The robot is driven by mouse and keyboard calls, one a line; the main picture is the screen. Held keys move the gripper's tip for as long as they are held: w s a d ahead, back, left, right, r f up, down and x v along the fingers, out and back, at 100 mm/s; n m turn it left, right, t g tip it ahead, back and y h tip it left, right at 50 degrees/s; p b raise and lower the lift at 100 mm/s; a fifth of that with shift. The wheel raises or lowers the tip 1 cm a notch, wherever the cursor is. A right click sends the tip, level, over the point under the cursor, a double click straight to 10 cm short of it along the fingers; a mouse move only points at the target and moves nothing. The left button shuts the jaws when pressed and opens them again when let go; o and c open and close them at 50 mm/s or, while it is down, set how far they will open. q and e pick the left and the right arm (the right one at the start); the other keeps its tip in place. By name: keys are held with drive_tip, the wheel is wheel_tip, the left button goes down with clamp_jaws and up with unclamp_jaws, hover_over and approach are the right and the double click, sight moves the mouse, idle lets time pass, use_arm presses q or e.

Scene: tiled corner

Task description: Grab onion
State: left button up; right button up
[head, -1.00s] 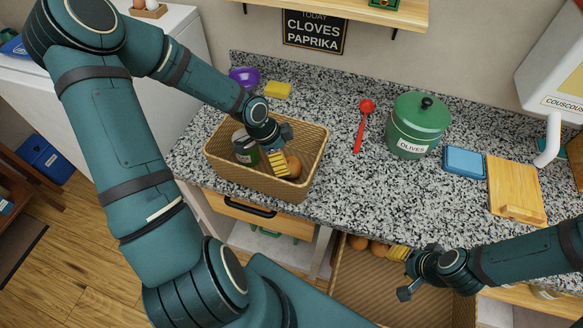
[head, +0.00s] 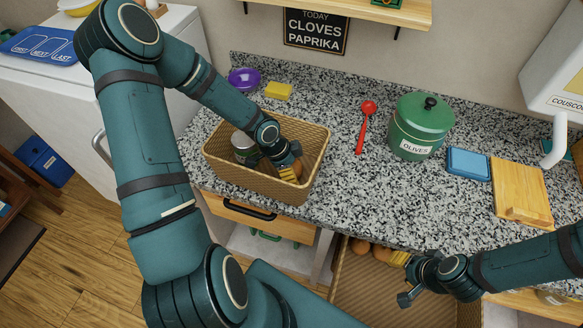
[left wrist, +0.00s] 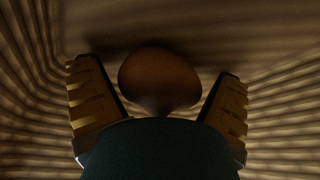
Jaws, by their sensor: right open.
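A brown onion (head: 304,172) lies in the wicker basket (head: 260,188) on the counter, partly hidden by my left gripper (head: 290,174). The gripper reaches down into the basket. In the left wrist view the onion (left wrist: 160,78) sits between the two yellow-padded fingers of my left gripper (left wrist: 158,105), with a dark gap on each side. Those fingers are open. My right gripper (head: 403,278) is open and empty over the lower basket (head: 370,295), near more brown round things (head: 361,246).
A red spoon (head: 363,128), green olives pot (head: 420,128), blue box (head: 468,164) and wooden board (head: 522,192) lie to the right.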

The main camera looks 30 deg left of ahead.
use_arm(q)
drive_tip(key=c, duration=0.9)
